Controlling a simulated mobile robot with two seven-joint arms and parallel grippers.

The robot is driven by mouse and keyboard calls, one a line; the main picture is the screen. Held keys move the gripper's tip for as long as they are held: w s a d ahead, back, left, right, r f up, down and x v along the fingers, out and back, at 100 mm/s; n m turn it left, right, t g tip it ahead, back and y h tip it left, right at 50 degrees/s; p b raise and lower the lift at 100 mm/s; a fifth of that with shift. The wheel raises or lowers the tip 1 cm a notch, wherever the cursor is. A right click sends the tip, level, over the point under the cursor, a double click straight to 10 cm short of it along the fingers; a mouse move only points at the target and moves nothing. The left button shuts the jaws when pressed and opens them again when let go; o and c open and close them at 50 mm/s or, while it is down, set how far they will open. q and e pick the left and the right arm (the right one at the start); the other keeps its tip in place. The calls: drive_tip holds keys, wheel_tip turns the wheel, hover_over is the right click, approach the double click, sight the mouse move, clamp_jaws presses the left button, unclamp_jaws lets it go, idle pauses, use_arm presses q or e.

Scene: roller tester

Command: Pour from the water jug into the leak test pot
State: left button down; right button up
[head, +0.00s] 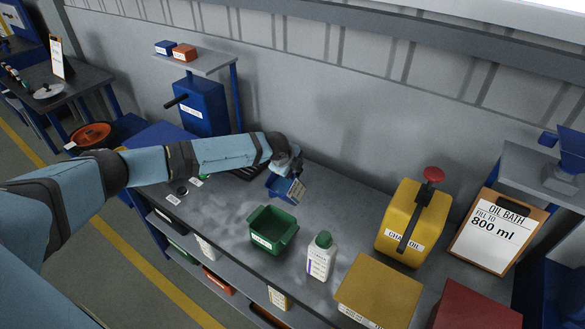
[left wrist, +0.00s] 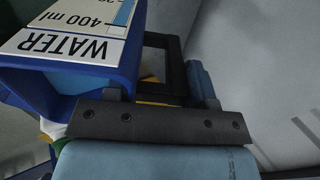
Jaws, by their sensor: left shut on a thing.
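My left gripper (head: 288,160) is shut on the blue water jug (head: 283,187), at the far side of the bench. The jug looks tilted in the head view. In the left wrist view the jug (left wrist: 70,85) fills the upper left, its white label reading WATER and 400 ml upside down. A dark frame beside it may be its handle. An open green pot (head: 268,238) stands on the bench in front of the jug, apart from it. Its label is too small to read, so I cannot tell if it is the leak test pot. My right gripper is not in view.
A white bottle with a green cap (head: 320,257) stands right of the green pot. Further right are a yellow oil can (head: 412,222), a yellow box (head: 375,290) and an oil bath clipboard (head: 496,230). A blue container (head: 202,107) stands behind my left arm.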

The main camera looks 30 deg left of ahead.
use_arm(q)
drive_tip(key=shift+s+r+t, duration=0.15)
drive_tip(key=shift+r+t, duration=0.1)
drive_tip(key=shift+t, duration=0.05)
drive_tip(key=shift+s+r+t, duration=0.2)
drive_tip(key=shift+t, duration=0.4)
drive_tip(key=shift+f, duration=0.1)
drive_tip(key=shift+s+t+b, duration=0.2)
drive_tip(key=shift+t+b, duration=0.2)
drive_tip(key=shift+b, duration=0.15)
drive_tip(key=shift+r, duration=0.2)
drive_tip(key=shift+s+f, duration=0.1)
